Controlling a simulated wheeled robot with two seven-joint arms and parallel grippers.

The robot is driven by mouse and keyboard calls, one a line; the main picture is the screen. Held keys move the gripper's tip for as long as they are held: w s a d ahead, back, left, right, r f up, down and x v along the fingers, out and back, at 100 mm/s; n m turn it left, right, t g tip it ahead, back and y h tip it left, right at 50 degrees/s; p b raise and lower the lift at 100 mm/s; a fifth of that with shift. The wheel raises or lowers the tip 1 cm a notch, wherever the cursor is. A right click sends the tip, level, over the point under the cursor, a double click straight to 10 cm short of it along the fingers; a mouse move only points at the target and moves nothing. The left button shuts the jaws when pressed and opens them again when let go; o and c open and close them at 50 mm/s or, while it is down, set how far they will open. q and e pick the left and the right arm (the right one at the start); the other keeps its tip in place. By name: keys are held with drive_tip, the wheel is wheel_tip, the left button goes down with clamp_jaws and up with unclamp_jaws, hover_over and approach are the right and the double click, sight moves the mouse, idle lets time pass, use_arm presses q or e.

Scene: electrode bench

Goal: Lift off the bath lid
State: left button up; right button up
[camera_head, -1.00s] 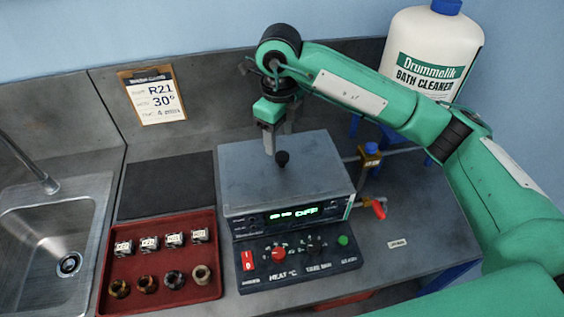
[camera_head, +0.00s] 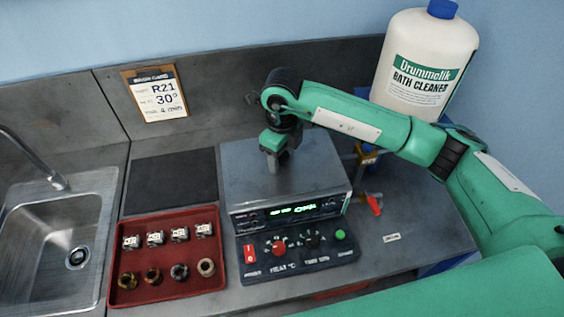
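The bath lid (camera_head: 318,180) is the flat grey top of the box-shaped bath (camera_head: 335,205) in the middle of the bench. It lies level on the bath. My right gripper (camera_head: 272,167) points down over the middle of the lid, with its fingertips low, close to the lid top. The lid's dark knob is hidden behind the fingers. I cannot tell whether the fingers are closed on it. My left gripper is not in view.
A red tray (camera_head: 130,292) with several blocks and rings stands left of the bath. A dark mat (camera_head: 172,185) lies behind it, bare. A sink (camera_head: 70,235) is far left. A valve with a red handle (camera_head: 374,204) and a large white bottle (camera_head: 425,60) stand right.

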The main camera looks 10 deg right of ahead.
drive_tip(key=shift+r, duration=0.1)
clamp_jaws()
drive_tip(key=shift+r, duration=0.5)
wheel_tip(320, 180, up, 22)
drive_tip(key=b, duration=0.3)
drive_tip(key=shift+r, duration=0.25)
drive_tip(key=shift+f, duration=0.1)
idle(0.4)
